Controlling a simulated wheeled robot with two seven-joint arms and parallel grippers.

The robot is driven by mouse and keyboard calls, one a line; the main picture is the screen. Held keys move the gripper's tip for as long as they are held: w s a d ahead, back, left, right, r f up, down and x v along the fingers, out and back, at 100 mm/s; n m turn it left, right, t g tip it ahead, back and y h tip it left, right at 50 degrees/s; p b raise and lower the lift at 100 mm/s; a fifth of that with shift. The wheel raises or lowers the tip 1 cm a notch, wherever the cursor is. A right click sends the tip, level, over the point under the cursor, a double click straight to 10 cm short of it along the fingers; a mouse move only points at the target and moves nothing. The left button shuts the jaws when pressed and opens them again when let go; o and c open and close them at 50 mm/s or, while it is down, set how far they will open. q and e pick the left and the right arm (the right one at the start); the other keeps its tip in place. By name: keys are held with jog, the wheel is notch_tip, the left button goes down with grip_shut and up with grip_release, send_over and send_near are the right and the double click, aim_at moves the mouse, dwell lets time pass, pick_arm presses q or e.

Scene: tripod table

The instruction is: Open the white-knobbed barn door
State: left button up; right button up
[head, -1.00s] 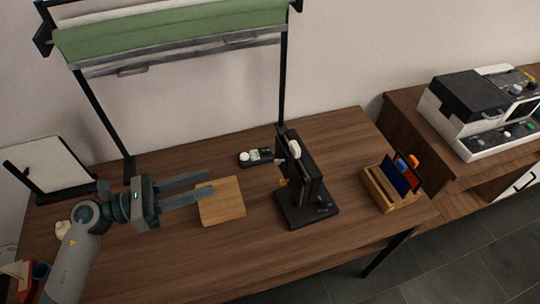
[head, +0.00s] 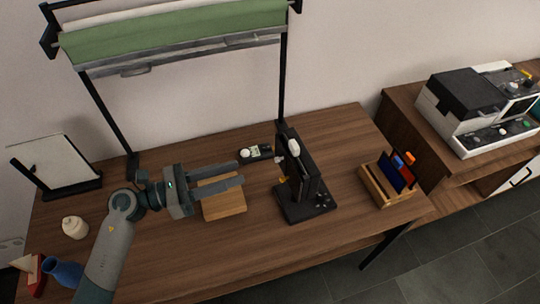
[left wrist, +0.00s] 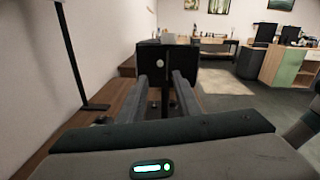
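A black upright fixture (head: 306,182) with flat panels stands on a black base on the table. A small white knob (head: 278,160) sticks out on its left side, with a yellow knob (head: 283,180) lower down. My left gripper (head: 242,173) points right at the fixture. Its two fingers are apart with nothing between them, and the tips are left of the knobs, not touching. Which panel the white knob belongs to is unclear. My right gripper is not in view.
A wooden block (head: 224,207) lies below my left fingers. A small device with a white dial (head: 256,153) lies behind. A wooden holder with coloured cards (head: 388,182) stands right of the fixture. A cream jar (head: 75,227) and blue vase (head: 64,271) are at left.

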aim_at(281, 155)
pick_arm(q)
jog(key=p+x, duration=0.4)
jog(key=x, duration=0.7)
jog(key=shift+a, duration=0.15)
grip_shut()
